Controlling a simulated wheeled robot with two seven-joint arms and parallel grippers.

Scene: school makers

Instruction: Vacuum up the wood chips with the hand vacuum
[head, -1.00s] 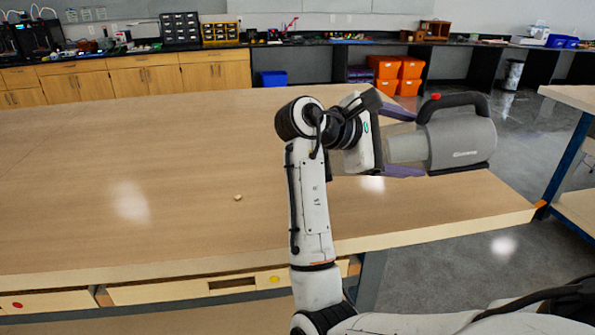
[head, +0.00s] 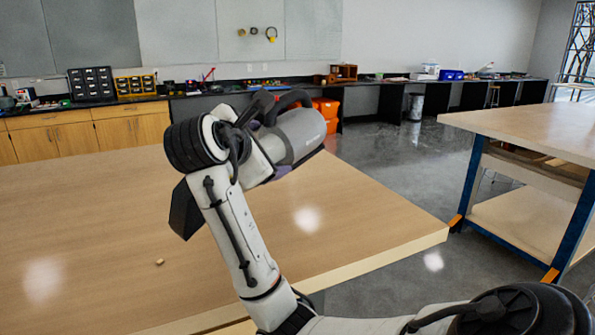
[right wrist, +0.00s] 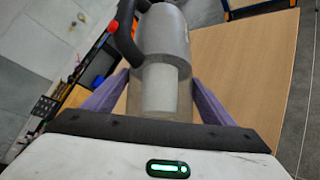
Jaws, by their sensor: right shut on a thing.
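The hand vacuum (head: 299,135) is grey with a black handle and is held above the wooden table (head: 340,220) by my right gripper (head: 265,160). In the right wrist view, the purple fingers of my right gripper (right wrist: 160,100) are on both sides of the vacuum's clear front part, and the grey vacuum body (right wrist: 165,35) and a red button show beyond it. One small wood chip (head: 160,262) lies on the table, left of my right arm and apart from the vacuum. My left gripper is not in view.
A second table (head: 540,125) with blue legs stands at the right, across a strip of grey floor. A long counter with drawers, boxes and orange bins (head: 326,108) runs along the back wall. The visible tabletop is otherwise clear.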

